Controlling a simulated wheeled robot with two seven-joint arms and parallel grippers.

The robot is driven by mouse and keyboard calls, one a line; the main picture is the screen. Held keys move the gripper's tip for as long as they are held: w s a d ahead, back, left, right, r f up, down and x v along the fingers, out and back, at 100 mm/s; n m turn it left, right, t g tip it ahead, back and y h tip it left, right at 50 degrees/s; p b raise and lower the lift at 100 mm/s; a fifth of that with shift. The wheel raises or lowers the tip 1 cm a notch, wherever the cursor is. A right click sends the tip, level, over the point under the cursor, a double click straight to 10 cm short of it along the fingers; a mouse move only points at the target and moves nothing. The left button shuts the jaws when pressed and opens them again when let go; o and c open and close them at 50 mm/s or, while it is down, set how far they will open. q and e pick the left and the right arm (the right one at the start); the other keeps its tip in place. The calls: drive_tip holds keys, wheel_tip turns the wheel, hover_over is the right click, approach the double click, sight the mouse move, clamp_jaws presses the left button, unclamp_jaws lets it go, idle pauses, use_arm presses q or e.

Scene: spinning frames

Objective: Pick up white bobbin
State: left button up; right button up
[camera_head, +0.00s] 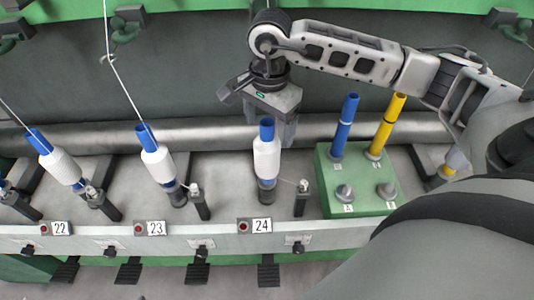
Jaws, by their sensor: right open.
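A white bobbin (267,158) with a blue top stands upright on its spindle at the label 24. A second white bobbin (157,164) stands tilted at the label 23, and a third (63,168) at the label 22. My right gripper (271,124) is open and points down at the blue top of the bobbin at 24. One finger shows to the right of and behind that top; whether it touches cannot be told. The white yarn body is in full view below the gripper. My left gripper is not in view.
A green box (360,200) right of the bobbin at 24 holds a blue tube (344,125), a yellow tube (387,125) and two empty pegs. Threads run up from the bobbins at 22 and 23. A grey roller (210,132) runs behind the bobbins.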

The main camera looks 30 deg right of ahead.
sight(267, 140)
drive_tip(key=f, duration=0.2)
drive_tip(key=f+p, duration=0.1)
drive_tip(key=f, duration=0.2)
drive_tip(key=shift+w+f, duration=0.3)
drive_tip(key=shift+c, duration=0.3)
drive_tip(key=c, duration=1.5)
